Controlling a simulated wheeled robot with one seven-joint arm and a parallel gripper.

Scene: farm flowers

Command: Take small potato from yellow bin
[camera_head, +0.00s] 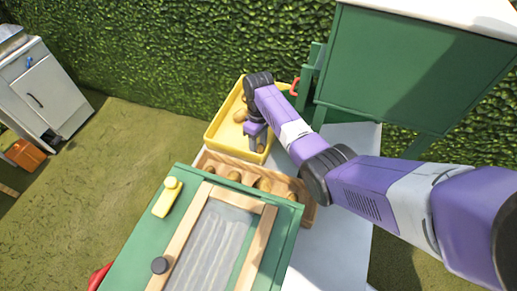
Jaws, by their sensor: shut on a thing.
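The yellow bin (217,131) stands on a pale surface, beyond the green box. A small brown potato (240,116) lies in it, left of my gripper. My gripper (258,149) reaches down into the bin near its right wall. It is shut on a small brownish thing at its fingertips that looks like a potato (261,148). The thing is mostly hidden by the fingers, and I cannot tell whether it touches the bin floor. My purple arm comes in from the right and hides part of the bin's right side.
A wooden tray (216,161) with several round brown things stands between the bin and a green box (139,230) with a wood-framed clear panel. A large green cabinet (412,75) is at the back right. A hedge (170,50) runs behind. A white cabinet (45,95) stands left.

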